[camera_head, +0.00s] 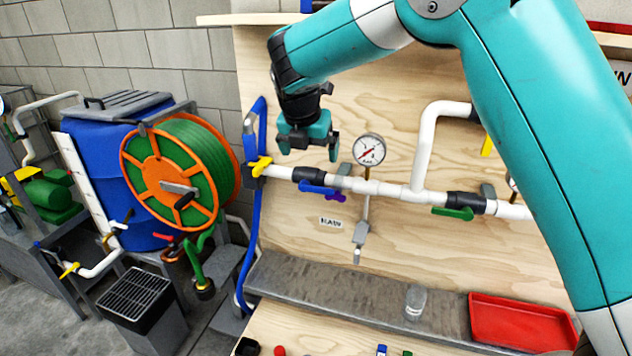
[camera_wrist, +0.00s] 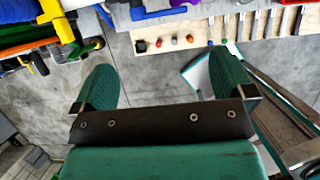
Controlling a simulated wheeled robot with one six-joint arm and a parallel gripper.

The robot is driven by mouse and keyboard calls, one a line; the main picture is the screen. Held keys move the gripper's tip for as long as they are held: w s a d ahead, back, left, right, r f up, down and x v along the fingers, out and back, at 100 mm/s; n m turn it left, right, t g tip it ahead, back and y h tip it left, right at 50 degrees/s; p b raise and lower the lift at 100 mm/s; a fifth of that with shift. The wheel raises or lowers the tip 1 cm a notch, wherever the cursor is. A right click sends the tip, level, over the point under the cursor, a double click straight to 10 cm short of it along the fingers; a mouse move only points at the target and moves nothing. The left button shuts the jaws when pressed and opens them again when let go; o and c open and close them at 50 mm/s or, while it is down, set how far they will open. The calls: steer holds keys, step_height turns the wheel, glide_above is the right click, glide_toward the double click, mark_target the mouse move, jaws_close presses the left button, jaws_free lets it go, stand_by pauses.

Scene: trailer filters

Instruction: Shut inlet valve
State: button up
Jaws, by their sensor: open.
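A white pipe (camera_head: 395,190) runs along the wooden panel, with several valve handles on it. A yellow handle (camera_head: 260,166) is at its left end, a blue lever (camera_head: 318,187) is right of it, and a green lever (camera_head: 455,213) is further right. No label I can read says which is the inlet valve. My gripper (camera_head: 308,148) is open and empty, above the pipe near the yellow and blue handles, and appears apart from them. In the wrist view its two fingers (camera_wrist: 165,82) are spread, with floor between them. A blue lever (camera_wrist: 158,12) shows at the top edge.
A pressure gauge (camera_head: 369,150) stands on the pipe right of my gripper. An orange hose reel (camera_head: 155,180) and a blue tank (camera_head: 85,165) are at the left. A grey ledge (camera_head: 330,293) below holds a clear jar (camera_head: 415,302) and a red tray (camera_head: 520,325).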

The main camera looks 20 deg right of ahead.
mark_target(317, 187)
steer(key=p+x, duration=0.3)
steer(key=x, duration=1)
